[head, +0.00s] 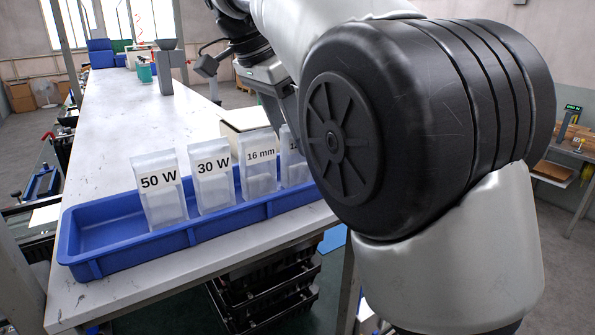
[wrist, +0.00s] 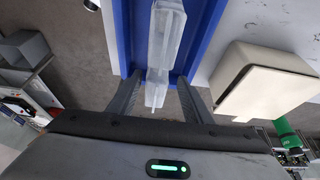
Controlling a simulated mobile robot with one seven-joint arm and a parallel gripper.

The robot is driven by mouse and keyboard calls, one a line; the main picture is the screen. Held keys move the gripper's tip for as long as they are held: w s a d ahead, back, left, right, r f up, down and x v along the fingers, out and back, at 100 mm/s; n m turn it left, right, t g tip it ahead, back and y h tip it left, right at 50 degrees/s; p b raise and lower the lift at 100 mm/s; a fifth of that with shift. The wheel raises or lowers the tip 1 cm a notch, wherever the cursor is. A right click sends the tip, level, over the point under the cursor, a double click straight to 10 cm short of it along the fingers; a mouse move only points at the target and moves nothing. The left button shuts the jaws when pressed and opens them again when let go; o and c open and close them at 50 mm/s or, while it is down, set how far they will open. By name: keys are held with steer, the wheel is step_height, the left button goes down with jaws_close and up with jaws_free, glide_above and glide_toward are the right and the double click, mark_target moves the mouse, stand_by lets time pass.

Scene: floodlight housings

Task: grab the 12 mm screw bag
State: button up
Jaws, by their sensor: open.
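A blue tray (head: 110,262) on the white table holds a row of clear bags standing upright. They are labelled 50 W (head: 163,200), 30 W (head: 214,180) and 16 mm (head: 259,172). A further bag (head: 294,165) at the right shows only a "1" on its label; my arm hides the rest. In the wrist view my gripper (wrist: 159,84) is open, with one finger on each side of a translucent bag (wrist: 165,40) in the blue tray (wrist: 206,30). No label on that bag is readable there. In the head view my arm hides the fingertips.
A cream box (head: 243,121) stands behind the tray, and also shows right of my gripper in the wrist view (wrist: 268,85). A grey stand (head: 166,72) is farther back. The table's middle and far left (head: 120,115) are clear. Black crates (head: 265,295) sit below the front edge.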

steer(key=shift+d+b+x, duration=0.15)
steer(key=shift+x, duration=1.35)
steer(key=shift+d+b+x, duration=0.15)
steer(key=shift+x, duration=1.35)
steer(key=shift+s+r, duration=0.1)
steer(key=shift+r, duration=0.05)
jaws_close()
